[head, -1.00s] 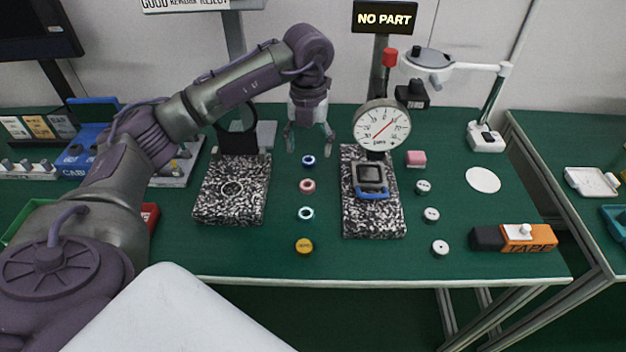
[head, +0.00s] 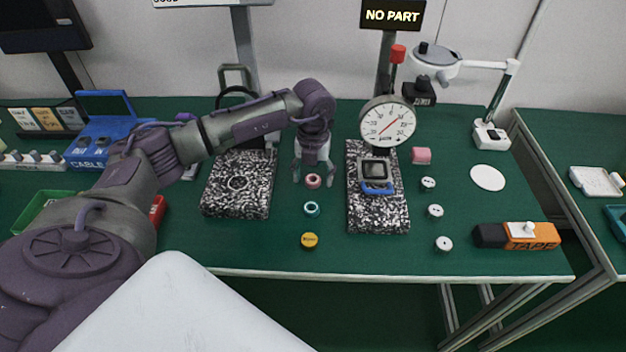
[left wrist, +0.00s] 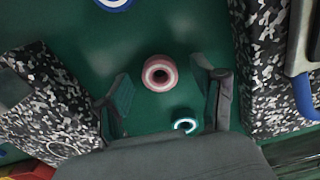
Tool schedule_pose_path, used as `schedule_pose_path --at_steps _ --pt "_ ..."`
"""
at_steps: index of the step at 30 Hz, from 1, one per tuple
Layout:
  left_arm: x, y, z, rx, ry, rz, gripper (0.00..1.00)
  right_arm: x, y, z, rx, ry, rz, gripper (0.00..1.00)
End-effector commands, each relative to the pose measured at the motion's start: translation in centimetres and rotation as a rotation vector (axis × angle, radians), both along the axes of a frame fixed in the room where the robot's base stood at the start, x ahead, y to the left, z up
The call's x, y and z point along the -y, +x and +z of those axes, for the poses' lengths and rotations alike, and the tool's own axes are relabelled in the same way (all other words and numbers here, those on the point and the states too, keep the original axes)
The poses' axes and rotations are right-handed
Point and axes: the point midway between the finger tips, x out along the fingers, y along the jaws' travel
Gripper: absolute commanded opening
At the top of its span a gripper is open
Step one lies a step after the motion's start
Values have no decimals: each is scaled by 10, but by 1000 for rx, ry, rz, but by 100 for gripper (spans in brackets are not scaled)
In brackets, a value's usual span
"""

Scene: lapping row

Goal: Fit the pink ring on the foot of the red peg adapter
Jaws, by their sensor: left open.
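The pink ring (head: 313,186) stands on the green table between the two stone blocks. It also shows in the left wrist view (left wrist: 149,73), hole facing the camera. My left gripper (head: 313,176) is open just above and behind it, with one finger on either side. In the left wrist view, the open fingers (left wrist: 166,88) flank the ring without visible contact. A red capped part (head: 398,53) sits above the dial gauge; I cannot tell whether it is the red peg adapter. My right gripper is not in view.
A teal ring (head: 312,209) and a yellow disc (head: 309,241) lie in front. Speckled blocks stand left (head: 222,205) and right (head: 362,215), the right one under a dial gauge (head: 388,122). A blue ring (left wrist: 113,3) lies behind. The table's front strip is mostly clear.

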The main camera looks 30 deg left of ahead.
Motion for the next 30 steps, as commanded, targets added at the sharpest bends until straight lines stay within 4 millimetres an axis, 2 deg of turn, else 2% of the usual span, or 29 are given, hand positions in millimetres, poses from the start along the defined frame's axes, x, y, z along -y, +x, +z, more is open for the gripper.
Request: schedule_pose_path --at_steps 2,3,13,23,26,30 --pt "0 0 0 0 0 0 68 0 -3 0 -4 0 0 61" --pt "0 0 0 0 0 0 65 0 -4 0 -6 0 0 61" --pt "0 0 0 0 0 0 10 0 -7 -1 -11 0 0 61" --pt "0 0 4 1 -1 0 9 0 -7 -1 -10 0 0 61" --pt "0 0 12 2 1 -1 9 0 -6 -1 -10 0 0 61" --pt "-1 1 32 4 1 -1 9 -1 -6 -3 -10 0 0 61"
